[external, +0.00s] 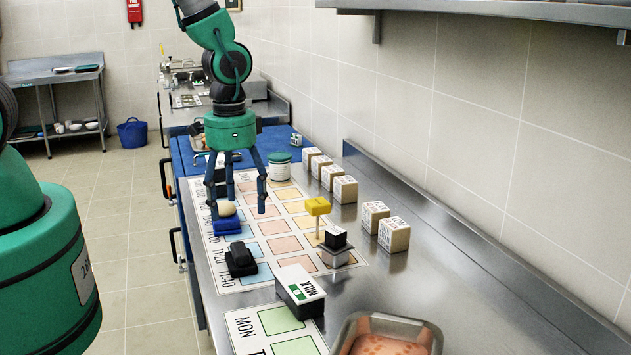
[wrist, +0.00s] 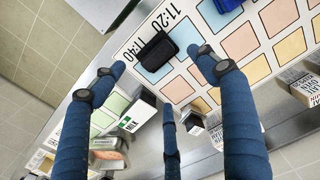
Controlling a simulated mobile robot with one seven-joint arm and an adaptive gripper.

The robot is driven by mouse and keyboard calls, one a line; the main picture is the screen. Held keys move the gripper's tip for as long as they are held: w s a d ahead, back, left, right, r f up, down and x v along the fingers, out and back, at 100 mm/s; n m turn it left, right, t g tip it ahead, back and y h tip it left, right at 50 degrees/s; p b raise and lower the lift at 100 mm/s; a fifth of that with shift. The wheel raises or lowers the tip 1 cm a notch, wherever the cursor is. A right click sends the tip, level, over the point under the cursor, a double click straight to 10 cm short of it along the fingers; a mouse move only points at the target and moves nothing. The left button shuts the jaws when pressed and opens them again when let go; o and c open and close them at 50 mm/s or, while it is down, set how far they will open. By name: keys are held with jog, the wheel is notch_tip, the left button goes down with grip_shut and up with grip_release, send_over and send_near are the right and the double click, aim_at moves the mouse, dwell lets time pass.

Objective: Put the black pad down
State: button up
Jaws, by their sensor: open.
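The black pad (external: 241,267) lies on the printed chart (external: 218,278), at its near left side, with a raised black block on top. In the wrist view the black pad (wrist: 157,51) lies beside the printed times, between two of my fingertips in the picture. My gripper (external: 237,208) has its blue fingers spread open and pointing down. In the external view it is beyond the black pad, near a blue pad (external: 227,226) that bears a pale rounded thing. The open fingers of my gripper (wrist: 162,62) also show in the wrist view, with nothing gripped.
A milk carton (external: 300,291) and a tray of food (external: 388,338) are nearer the camera. A yellow block (external: 318,206) on a stand and a small black-topped block (external: 335,240) stand right. Several labelled cubes (external: 394,235) line the wall side. A white jar (external: 279,167) stands behind.

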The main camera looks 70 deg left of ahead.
notch_tip(320, 180, up, 21)
jog(key=s+d+t, duration=0.2)
jog(key=d+t, duration=0.1)
jog(key=s+d+r+t, duration=0.2)
jog(key=s+r, duration=1.1)
jog(key=r, duration=0.4)
jog(key=shift+d+t, duration=0.3)
jog(key=shift+d, duration=0.05)
jog(key=shift+f, duration=0.1)
notch_tip(320, 180, down, 9)
jog(key=b, duration=0.9)
